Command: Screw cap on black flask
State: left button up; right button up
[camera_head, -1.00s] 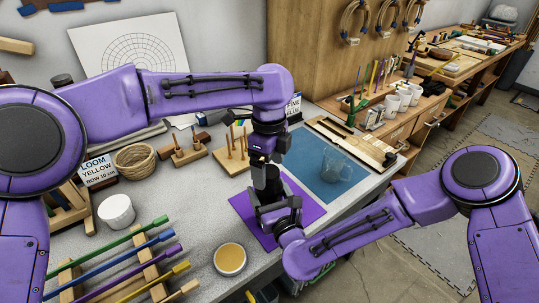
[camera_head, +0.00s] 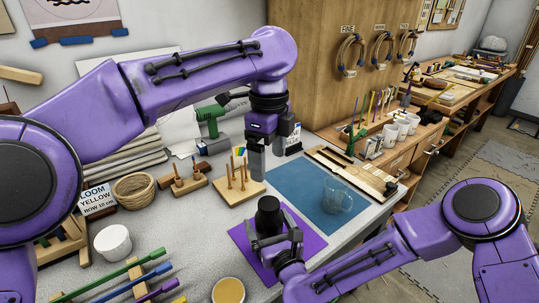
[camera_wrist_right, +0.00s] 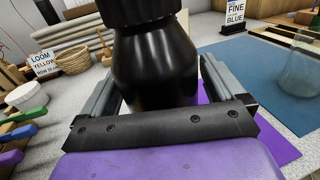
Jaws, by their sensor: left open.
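The black flask (camera_head: 268,219) stands upright over the purple mat (camera_head: 308,240). Its dark cap (camera_head: 268,203) sits on top. In the right wrist view the flask (camera_wrist_right: 155,75) fills the middle, with the cap's lower edge (camera_wrist_right: 142,14) over the neck. The top of the cap is out of that view. My right gripper (camera_head: 268,243) has a finger on each side of the flask body and appears shut on it. My left gripper (camera_head: 255,158) is open and empty, pointing down above and slightly behind the flask, clear of the cap.
A clear mug (camera_head: 338,196) stands on the blue mat (camera_head: 312,205) to the right. A wooden peg stand (camera_head: 238,190) is behind the flask. An amber-filled bowl (camera_head: 228,290), a white tub (camera_head: 113,242) and coloured rods (camera_head: 130,284) lie to the front left.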

pick_arm(q)
notch_tip(320, 180, down, 4)
jog(key=b, duration=0.3)
jog(key=shift+r, duration=0.25)
jog(key=shift+f+b, duration=0.1)
jog(key=shift+b, duration=0.25)
pick_arm(e)
jog(key=v, duration=1)
jog(key=shift+s+d, duration=0.15)
jog(key=shift+s, duration=0.1)
